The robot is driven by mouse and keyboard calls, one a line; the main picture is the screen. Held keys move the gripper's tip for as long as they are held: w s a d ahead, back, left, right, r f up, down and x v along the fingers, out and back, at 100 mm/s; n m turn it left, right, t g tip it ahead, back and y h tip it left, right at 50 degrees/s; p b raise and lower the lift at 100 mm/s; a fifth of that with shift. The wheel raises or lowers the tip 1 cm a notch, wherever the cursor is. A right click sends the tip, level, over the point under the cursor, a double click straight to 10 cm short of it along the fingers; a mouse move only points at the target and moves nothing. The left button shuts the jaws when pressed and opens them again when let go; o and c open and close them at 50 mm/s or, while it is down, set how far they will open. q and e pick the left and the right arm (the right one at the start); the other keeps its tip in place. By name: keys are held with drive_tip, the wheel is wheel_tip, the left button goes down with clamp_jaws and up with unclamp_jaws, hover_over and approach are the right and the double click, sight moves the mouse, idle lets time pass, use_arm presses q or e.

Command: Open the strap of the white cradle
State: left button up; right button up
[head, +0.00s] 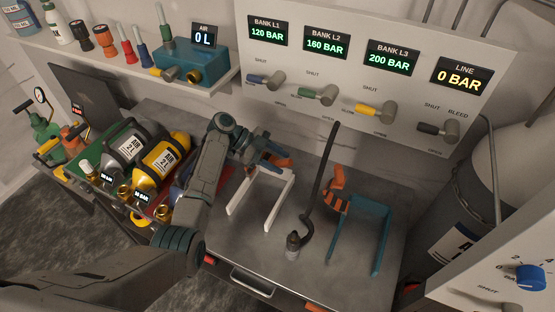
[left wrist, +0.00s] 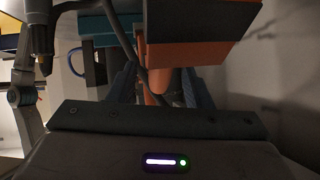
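The white cradle (head: 284,203) is an open U-shaped frame on the bench, left of a teal cradle. An orange strap piece (head: 283,162) shows at its back end, partly hidden by my left gripper. My left gripper (head: 266,156) is at the back of the white cradle, by that strap. In the left wrist view an orange block (left wrist: 190,52) with a round orange stem (left wrist: 160,82) stands in front of and between the two fingers (left wrist: 160,90). The fingers are apart, with a gap beside the stem. My right gripper is not in view.
The teal cradle (head: 381,240), with its orange strap (head: 336,188) sticking up, stands to the right. A black hose (head: 322,180) with a fitting rises between the cradles. Cylinders (head: 163,160) lie at the left. A valve panel (head: 350,50) is behind.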

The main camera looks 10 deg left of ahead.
use_arm(q)
drive_tip(key=shift+w+a+r+b, duration=0.1)
drive_tip(key=shift+a+r+b, duration=0.05)
drive_tip(key=shift+a+b, duration=0.3)
drive_tip(key=s+b+v, duration=0.1)
drive_tip(key=b+v, duration=0.3)
drive_tip(key=v, duration=0.5)
drive_tip(key=shift+w+a+r, duration=0.3)
drive_tip(key=shift+w+r, duration=0.05)
drive_tip(key=shift+w, duration=0.15)
drive_tip(key=shift+c, duration=0.5)
